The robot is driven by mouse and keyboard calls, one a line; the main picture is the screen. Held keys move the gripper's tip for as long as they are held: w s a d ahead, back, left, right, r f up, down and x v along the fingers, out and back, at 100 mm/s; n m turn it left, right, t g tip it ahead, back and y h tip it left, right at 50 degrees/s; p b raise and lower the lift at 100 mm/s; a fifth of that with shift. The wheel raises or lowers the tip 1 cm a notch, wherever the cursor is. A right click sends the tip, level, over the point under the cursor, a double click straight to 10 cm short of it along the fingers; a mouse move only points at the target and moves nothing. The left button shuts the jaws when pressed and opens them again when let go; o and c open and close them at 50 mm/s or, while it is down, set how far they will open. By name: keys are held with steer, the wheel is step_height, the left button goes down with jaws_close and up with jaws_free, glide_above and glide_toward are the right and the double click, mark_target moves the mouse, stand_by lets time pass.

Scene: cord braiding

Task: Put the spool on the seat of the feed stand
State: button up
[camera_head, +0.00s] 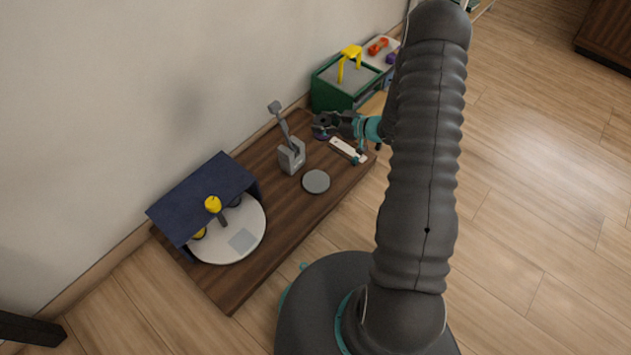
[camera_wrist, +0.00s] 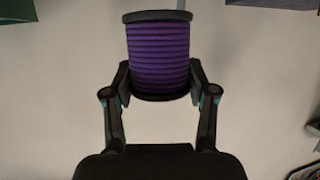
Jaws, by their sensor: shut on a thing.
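The spool is wound with purple cord between black flanges and fills the upper middle of the wrist view (camera_wrist: 158,55). My gripper (camera_wrist: 159,82) is shut on it, one finger on each side near its lower flange. In the head view my gripper (camera_head: 334,122) holds the spool (camera_head: 322,119) over the far end of the brown board, its dark flange facing up. A grey block with a tilted lever (camera_head: 291,157) and a flat grey disc (camera_head: 316,181) are on the board, left of and below the spool. I cannot tell which is the feed stand's seat.
A white bar (camera_head: 345,149) lies beside my gripper. A green box with a yellow handle (camera_head: 345,97) stands behind. A navy hood (camera_head: 203,195) over a white round plate (camera_head: 240,221) occupies the board's near-left end. The brown board (camera_head: 285,215) is bare between plate and disc.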

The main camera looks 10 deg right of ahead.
steer(key=s+d+f+n+g+y, duration=0.3)
steer(key=s+d+f+n+g, duration=0.25)
steer(key=s+d, duration=0.2)
steer(key=shift+m+t, duration=0.25)
steer(key=shift+m, duration=0.1)
steer(key=shift+w+a+f+b, duration=0.3)
steer(key=shift+w+a+f, duration=0.05)
steer(key=shift+a+f, duration=1.6)
steer(key=shift+w+a+f+b, duration=0.4)
steer(key=shift+a+f, duration=1.3)
steer(key=shift+f, duration=0.4)
steer(key=shift+w+a+f+b, duration=0.25)
steer(key=shift+w+a+f, duration=0.1)
steer(key=shift+a+f, duration=1.6)
steer(key=shift+d+f, duration=0.1)
steer(key=shift+f, duration=0.15)
steer(key=o, duration=1.2)
